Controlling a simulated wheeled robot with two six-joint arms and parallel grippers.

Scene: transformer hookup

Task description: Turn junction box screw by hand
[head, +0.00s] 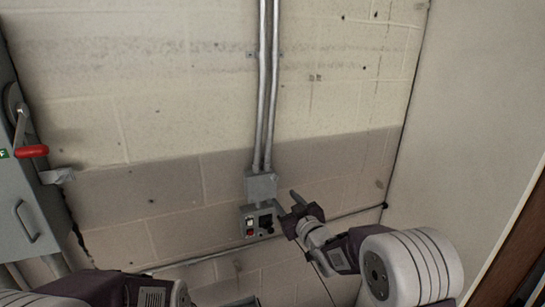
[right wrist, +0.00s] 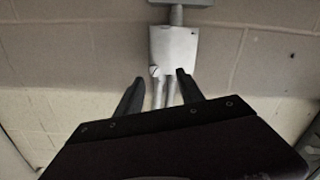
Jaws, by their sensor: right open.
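The junction box (head: 261,187) is a small grey box on the wall where the metal conduits end. In the right wrist view the junction box (right wrist: 175,46) appears upside down, with a round slotted screw (right wrist: 155,71) near its lower left corner. My right gripper (head: 287,202) is open and empty, just right of the box in the head view. In the right wrist view the right gripper's (right wrist: 160,74) fingertips point at the box, with the screw between them in the picture. I cannot tell how far the tips are from it. My left gripper is not in view.
A grey control box (head: 250,222) with coloured buttons and a black knob is mounted just below the junction box. Parallel conduits (head: 266,90) rise above it. A grey cabinet (head: 30,215) with a red-handled lever (head: 32,151) stands at the left. A plain wall (head: 480,100) is at the right.

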